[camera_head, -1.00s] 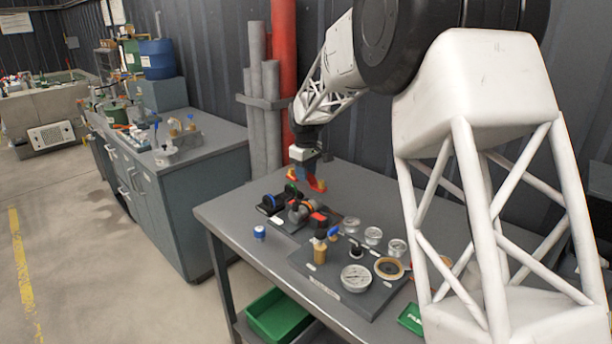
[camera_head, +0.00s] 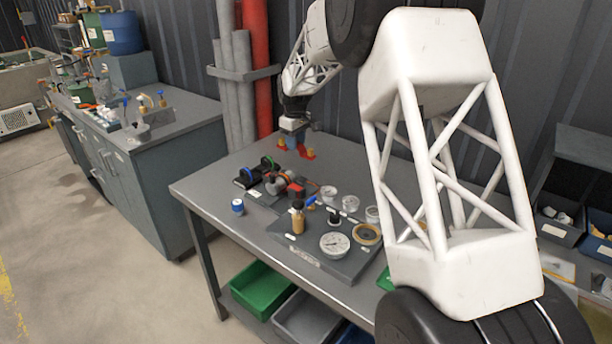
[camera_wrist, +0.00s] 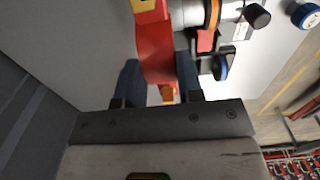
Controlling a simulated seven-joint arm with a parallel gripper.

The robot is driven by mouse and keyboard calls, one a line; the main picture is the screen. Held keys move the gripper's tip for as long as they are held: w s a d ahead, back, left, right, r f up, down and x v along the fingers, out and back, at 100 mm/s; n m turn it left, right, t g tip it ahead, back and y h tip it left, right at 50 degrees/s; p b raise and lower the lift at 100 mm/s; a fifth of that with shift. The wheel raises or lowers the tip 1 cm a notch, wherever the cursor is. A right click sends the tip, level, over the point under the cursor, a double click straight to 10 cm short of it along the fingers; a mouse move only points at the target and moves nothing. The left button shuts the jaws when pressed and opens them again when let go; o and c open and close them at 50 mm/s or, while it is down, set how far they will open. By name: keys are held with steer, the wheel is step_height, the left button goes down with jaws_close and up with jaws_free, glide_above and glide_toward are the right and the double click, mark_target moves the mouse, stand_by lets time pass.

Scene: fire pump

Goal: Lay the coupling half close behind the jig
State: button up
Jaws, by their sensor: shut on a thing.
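My gripper (camera_head: 297,143) is shut on the coupling half, a red piece with yellow ends (camera_head: 309,154). In the wrist view the red body (camera_wrist: 155,48) sits between the two dark blue fingers of my gripper (camera_wrist: 158,78). The jig (camera_head: 247,179), dark with blue and green rings and a grey body on it, stands on the bench nearer the camera than my gripper. In the wrist view it is right of the coupling half, with an orange ring (camera_wrist: 211,14) and a blue ring (camera_wrist: 221,67). I cannot tell whether the coupling half touches the bench.
A dark board (camera_head: 305,254) with a gauge (camera_head: 334,244), brass fitting (camera_head: 298,219) and clear cups lies in front. A blue cap (camera_head: 238,207) stands at the left. The bench (camera_head: 214,183) is bare left of the jig; grey and red pipes (camera_head: 256,90) rise behind it.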

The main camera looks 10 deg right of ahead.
steer(key=w+d+f, duration=0.2)
steer(key=w+d, duration=0.2)
steer(key=shift+d, duration=0.2)
steer(key=shift+f, duration=2.5)
steer(key=shift+f, duration=2.5)
steer(key=shift+f, duration=0.15)
steer(key=o, duration=1)
